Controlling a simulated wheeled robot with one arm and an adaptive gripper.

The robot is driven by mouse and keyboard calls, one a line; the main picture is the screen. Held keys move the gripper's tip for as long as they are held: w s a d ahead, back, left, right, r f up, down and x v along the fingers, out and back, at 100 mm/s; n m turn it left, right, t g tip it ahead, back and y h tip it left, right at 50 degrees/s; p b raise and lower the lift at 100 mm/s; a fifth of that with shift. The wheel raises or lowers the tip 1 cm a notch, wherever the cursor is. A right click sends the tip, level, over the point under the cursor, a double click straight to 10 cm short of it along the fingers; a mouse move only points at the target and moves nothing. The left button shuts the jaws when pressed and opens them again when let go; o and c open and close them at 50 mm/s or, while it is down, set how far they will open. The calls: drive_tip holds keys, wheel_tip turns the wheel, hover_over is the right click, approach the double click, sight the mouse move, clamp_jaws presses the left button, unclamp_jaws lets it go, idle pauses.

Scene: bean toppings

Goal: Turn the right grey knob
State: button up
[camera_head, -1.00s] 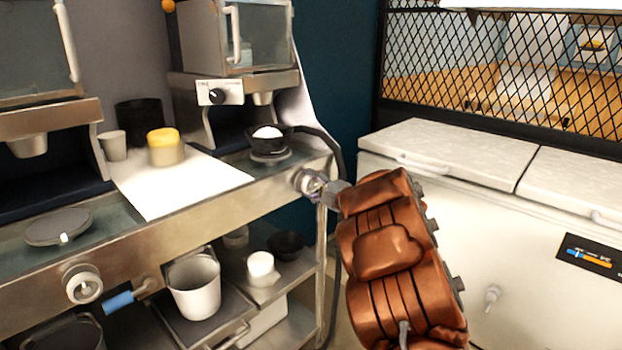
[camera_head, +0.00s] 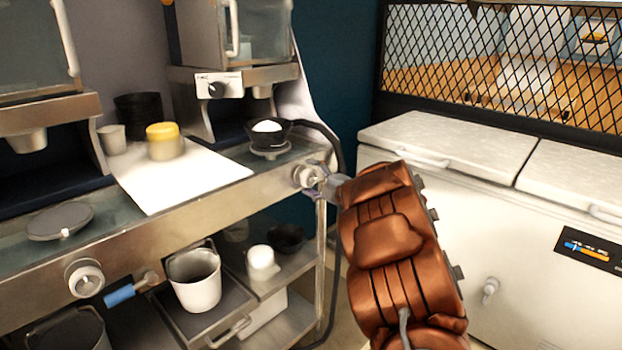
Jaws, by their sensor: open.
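The right grey knob (camera_head: 308,176) sits on the front steel edge of the counter, below the right machine. My gripper (camera_head: 322,180) is at the knob, at the end of my copper-coloured arm coming from the lower right. Its fingers are small in view and partly hidden by its own body; they look open around or beside the knob, and I cannot tell whether they touch it.
A black bowl with white contents (camera_head: 268,132) stands under the right machine. A yellow-topped container (camera_head: 165,141) stands on a white sheet (camera_head: 185,180). Shelves below hold a white bucket (camera_head: 194,279). A white chest freezer (camera_head: 460,230) stands right of my arm.

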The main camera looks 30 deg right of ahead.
drive_tip(key=v, duration=1.2)
idle(0.8)
